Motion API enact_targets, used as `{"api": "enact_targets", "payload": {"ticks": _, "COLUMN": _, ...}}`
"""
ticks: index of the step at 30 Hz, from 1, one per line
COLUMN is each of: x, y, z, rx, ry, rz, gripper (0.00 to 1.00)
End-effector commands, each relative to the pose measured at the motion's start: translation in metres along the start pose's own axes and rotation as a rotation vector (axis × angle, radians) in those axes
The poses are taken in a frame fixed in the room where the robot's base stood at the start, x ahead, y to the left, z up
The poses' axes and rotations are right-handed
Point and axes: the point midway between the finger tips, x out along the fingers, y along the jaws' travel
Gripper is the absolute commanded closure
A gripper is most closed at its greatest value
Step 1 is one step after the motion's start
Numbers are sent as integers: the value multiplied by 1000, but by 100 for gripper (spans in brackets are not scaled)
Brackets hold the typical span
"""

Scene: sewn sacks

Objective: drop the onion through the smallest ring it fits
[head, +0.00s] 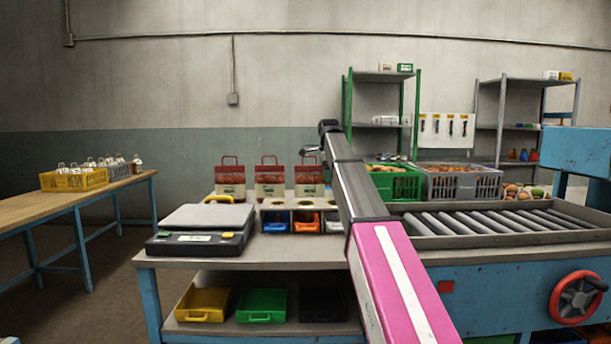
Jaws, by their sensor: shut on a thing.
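My arm reaches up and away from the bottom of the head view, and its far end bends down over the back of the bench. My gripper (311,151) is small and dark there, in front of the right-hand red-topped sack. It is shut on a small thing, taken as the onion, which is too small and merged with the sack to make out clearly. Below it stands a low grey stand (270,205) with compartments underneath. A blue tray (277,226), an orange tray (306,226) and a pale tray (333,226) sit in these. The rings are too edge-on to compare.
Three red-topped sacks (269,180) stand behind the stand. A scale (203,228) is to its left. My arm crosses in front of the stand's right side. A green crate (396,184), a grey crate (462,184) and a roller conveyor (490,221) lie right.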

Motion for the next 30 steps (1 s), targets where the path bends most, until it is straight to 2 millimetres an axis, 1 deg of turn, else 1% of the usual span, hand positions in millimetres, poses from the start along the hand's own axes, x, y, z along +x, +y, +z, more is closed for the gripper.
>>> {"api": "enact_targets", "payload": {"ticks": 1, "x": 2, "y": -4, "z": -12, "rx": 1, "ry": 0, "rz": 0, "gripper": 60}}
{"api": "enact_targets", "payload": {"ticks": 3, "x": 3, "y": -7, "z": -24, "rx": 2, "ry": 0, "rz": 1, "gripper": 60}}
{"api": "enact_targets", "payload": {"ticks": 7, "x": 5, "y": -9, "z": -34, "rx": -1, "ry": 0, "rz": 0, "gripper": 60}}
{"api": "enact_targets", "payload": {"ticks": 11, "x": 7, "y": -9, "z": -36, "rx": -2, "ry": 0, "rz": 1, "gripper": 60}}
{"api": "enact_targets", "payload": {"ticks": 17, "x": 17, "y": -9, "z": -35, "rx": -1, "ry": 0, "rz": 1, "gripper": 60}}
{"api": "enact_targets", "payload": {"ticks": 30, "x": 53, "y": -8, "z": -35, "rx": -1, "ry": 0, "rz": 1, "gripper": 60}}
